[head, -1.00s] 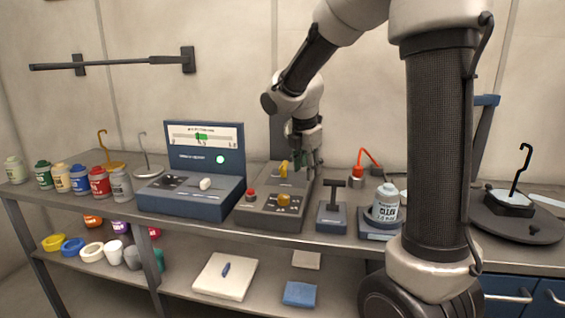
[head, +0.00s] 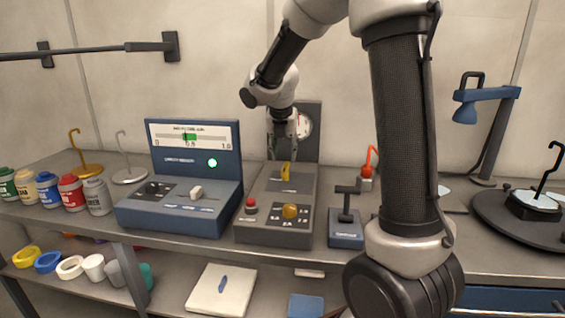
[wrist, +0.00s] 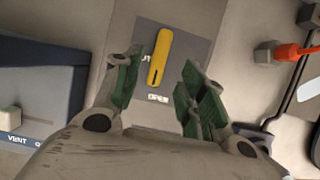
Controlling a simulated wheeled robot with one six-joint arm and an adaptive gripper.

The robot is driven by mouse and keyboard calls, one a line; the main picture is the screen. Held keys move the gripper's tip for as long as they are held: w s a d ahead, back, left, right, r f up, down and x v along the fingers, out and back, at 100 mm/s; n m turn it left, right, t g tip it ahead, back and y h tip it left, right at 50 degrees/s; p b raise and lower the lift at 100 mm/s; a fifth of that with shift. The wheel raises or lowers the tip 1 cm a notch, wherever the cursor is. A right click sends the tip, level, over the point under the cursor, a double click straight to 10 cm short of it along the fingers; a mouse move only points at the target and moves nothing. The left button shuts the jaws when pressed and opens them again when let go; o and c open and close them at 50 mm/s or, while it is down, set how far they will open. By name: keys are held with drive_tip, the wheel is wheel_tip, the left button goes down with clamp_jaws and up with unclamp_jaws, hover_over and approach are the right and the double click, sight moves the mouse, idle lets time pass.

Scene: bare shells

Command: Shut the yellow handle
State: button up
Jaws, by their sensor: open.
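The yellow handle (head: 286,171) is a slim lever on the top of a grey control box (head: 262,221). In the wrist view the yellow handle (wrist: 160,57) lies nearly along the picture's vertical, on a dark plate, with an "OPEN" label by its lower end. My gripper (head: 287,150) is above and behind the handle in the head view. In the wrist view my gripper (wrist: 153,88) is open, its green-padded fingers apart on either side of the handle's lower end.
The box also bears a red button (head: 251,204), a yellow knob (head: 290,210) and a dial gauge (head: 303,124). A blue console (head: 180,215) stands to its left. A dark T-lever (head: 346,215) and a red-topped fitting (head: 369,163) stand to its right.

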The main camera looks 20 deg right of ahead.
sight(286, 166)
drive_tip(key=x, duration=0.6)
drive_tip(key=shift+f, duration=0.3)
clamp_jaws()
